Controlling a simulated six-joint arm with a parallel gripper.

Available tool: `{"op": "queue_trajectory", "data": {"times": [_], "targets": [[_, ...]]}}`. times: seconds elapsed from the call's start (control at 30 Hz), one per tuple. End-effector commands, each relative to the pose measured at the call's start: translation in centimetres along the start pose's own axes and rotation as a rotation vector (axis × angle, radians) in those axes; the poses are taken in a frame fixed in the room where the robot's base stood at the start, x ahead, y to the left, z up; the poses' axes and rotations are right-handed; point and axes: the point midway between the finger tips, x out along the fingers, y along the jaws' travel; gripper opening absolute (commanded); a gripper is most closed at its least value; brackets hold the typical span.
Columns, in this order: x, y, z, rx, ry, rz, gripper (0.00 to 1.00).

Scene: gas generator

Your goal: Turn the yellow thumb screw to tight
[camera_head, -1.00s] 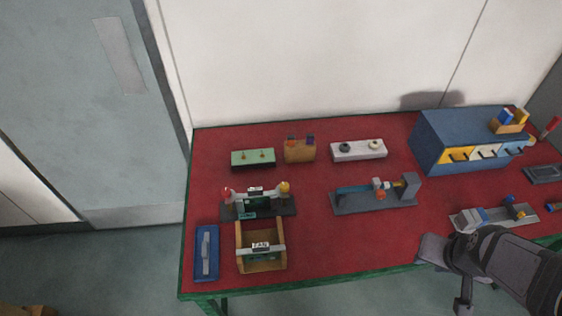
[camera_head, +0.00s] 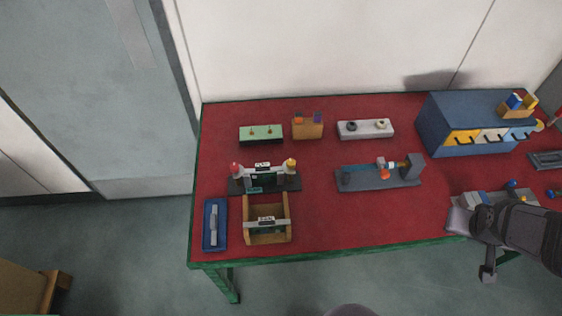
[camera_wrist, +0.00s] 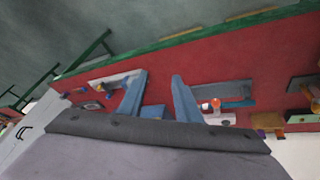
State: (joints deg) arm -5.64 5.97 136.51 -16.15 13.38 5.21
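Several yellow parts show in the head view, and I cannot tell surely which is the thumb screw. A yellow knob (camera_head: 290,165) tops the right post of a dark stand (camera_head: 268,186), with a red knob on its left post. A small yellow piece (camera_head: 402,163) sits beside the upright block of a grey fixture (camera_head: 378,179), near an orange knob (camera_head: 384,173). My gripper shows in the wrist view (camera_wrist: 161,76) with its two blue fingers apart and nothing seen between them. In the head view my arm is at the lower right, well right of both candidates.
A blue cabinet (camera_head: 470,107) with yellow and white bins stands at the back right. A wooden frame (camera_head: 267,236) and blue tray (camera_head: 214,225) lie at front left. A grey fixture (camera_head: 524,196) is beside my arm. Bare red tabletop (camera_head: 340,225) lies at front centre.

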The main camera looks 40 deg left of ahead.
Motion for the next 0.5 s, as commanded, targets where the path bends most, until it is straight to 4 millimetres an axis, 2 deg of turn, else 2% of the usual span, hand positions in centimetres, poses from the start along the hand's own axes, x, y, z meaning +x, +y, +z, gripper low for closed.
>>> {"op": "queue_trajectory", "data": {"times": [0.03, 0.17, 0.2, 0.27, 0.3, 0.37, 0.4, 0.47, 0.5], "targets": [[2.7, -1.1, -1.6, -0.048, 0.066, -0.011, 0.31], [7.3, -5.2, -7.6, -0.188, 0.284, -0.075, 0.31], [8.4, -7.1, -9.3, -0.232, 0.355, -0.109, 0.31], [9.9, -10.2, -11.4, -0.298, 0.457, -0.171, 0.31], [10.7, -12.5, -12.6, -0.339, 0.522, -0.219, 0.31], [11.8, -16.2, -13.7, -0.399, 0.615, -0.304, 0.31], [12.3, -18.8, -14.2, -0.439, 0.675, -0.367, 0.31], [12.8, -22.8, -14.3, -0.493, 0.757, -0.471, 0.31], [13.1, -25.4, -14.0, -0.528, 0.805, -0.547, 0.31]]}}
